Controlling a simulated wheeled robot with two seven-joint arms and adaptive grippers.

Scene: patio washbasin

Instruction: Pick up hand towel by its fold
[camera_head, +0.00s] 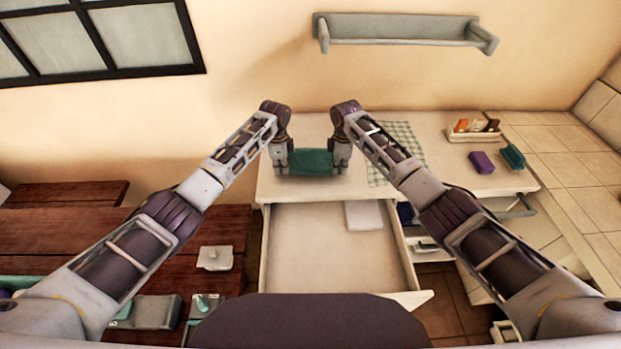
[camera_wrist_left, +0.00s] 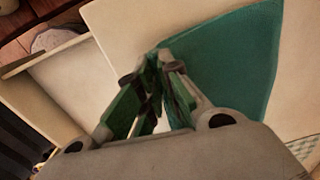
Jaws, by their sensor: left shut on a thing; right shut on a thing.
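The hand towel (camera_head: 311,162) is dark teal-green and is held between my two grippers at the washbasin counter. My left gripper (camera_head: 283,166) is shut on its left end, and my right gripper (camera_head: 341,164) is shut on its right end. In the left wrist view, the left gripper's fingertips (camera_wrist_left: 158,62) pinch a corner of the towel (camera_wrist_left: 230,62), which spreads away to the right. I cannot tell whether the towel's lower side touches the counter, or exactly where its fold lies.
The white counter (camera_head: 450,180) has an open drawer (camera_head: 325,245) below it, with a pale folded item inside. A checked cloth (camera_head: 404,132), a purple block (camera_head: 482,162), a teal brush (camera_head: 512,157) and a small tray (camera_head: 473,137) lie to the right. A shelf (camera_head: 400,28) hangs above.

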